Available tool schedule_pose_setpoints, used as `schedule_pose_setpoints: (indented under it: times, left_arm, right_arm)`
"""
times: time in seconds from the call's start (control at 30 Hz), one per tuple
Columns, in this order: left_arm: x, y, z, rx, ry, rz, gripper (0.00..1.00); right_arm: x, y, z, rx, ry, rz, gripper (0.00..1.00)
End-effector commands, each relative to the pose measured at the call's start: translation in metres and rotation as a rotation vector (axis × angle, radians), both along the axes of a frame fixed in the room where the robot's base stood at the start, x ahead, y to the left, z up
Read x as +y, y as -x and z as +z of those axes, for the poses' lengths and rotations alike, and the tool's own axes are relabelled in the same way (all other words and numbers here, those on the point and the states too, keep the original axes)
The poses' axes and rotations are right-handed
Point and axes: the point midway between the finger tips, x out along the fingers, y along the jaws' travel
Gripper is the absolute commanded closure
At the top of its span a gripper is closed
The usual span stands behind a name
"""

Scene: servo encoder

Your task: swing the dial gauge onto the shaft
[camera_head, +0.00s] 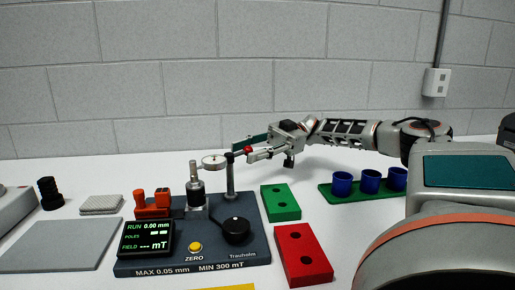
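The dial gauge (213,162) is a pale round face on a swing arm from a dark upright post (230,178). It hangs just right of and behind the top of the silver shaft (194,172); whether they touch cannot be told. A small red knob (248,150) is right of the post top. My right gripper (242,154) comes in from the right, fingers apart, one on either side of the knob; contact is unclear. The dark fixture (258,242) has a readout (146,240) showing RUN 0.00 mm. My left gripper is not in view.
Blue cups (370,181) stand in a green tray. A grey plate (60,245) lies left.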

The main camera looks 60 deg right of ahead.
Motion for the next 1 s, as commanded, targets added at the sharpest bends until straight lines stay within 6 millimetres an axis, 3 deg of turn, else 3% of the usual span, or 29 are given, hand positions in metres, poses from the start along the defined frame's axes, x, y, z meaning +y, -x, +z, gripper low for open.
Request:
schedule_pose_setpoints:
  times: [0.17,0.63,1.0]
  left_arm:
    - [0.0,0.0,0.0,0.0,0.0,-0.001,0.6]
    - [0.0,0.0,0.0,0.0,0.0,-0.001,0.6]
    - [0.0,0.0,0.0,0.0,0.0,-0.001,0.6]
  right_arm:
    - [-0.022,0.006,-0.002,0.005,-0.001,-0.006,0.66]
    - [-0.054,0.015,-0.003,0.008,0.005,-0.002,0.66]
    - [-0.066,0.018,-0.001,0.002,0.0,-0.001,0.66]
